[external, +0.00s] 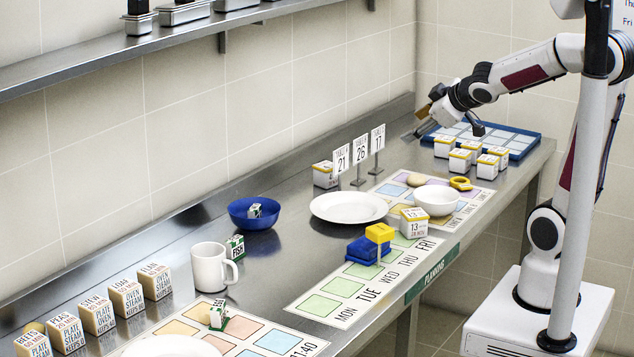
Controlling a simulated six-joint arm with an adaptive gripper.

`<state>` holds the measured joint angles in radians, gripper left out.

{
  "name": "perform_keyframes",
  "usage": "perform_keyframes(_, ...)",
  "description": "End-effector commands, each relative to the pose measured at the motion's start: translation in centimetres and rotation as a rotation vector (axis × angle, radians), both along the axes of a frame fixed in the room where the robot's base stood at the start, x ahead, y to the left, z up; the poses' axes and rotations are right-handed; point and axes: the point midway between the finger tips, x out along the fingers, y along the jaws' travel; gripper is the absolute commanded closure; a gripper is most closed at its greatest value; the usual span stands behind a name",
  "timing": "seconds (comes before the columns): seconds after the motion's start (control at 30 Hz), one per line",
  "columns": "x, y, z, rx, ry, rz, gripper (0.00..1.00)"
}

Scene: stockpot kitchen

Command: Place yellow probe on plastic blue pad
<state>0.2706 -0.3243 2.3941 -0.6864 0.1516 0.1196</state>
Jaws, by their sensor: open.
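A yellow block-shaped head with a thin stem below it, which looks like the yellow probe (379,233), is at the right part of the blue pad (361,252), near the front edge of the counter. In this view the head sits above the pad's right side; I cannot tell whether the stem rests on the pad or stands just in front of it. My gripper (422,118) is open, well away from both, up at the far end of the counter near the back wall. Its fingers are small and partly unclear here, and nothing shows between them.
White labelled cubes (459,162) and a blue-framed tray (521,147) are near my gripper. Table number signs (360,150), a white plate (348,207), a white bowl (436,200) and a labelled cube (414,222) stand between it and the pad.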

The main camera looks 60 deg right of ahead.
Motion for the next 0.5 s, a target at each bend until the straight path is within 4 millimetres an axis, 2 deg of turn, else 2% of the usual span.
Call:
perform_keyframes(0.27,-7.1,4.0,-1.0,0.167,0.095,-0.112,0.50)
perform_keyframes(0.5,-13.7,9.2,-3.1,0.345,0.224,-0.134,0.50)
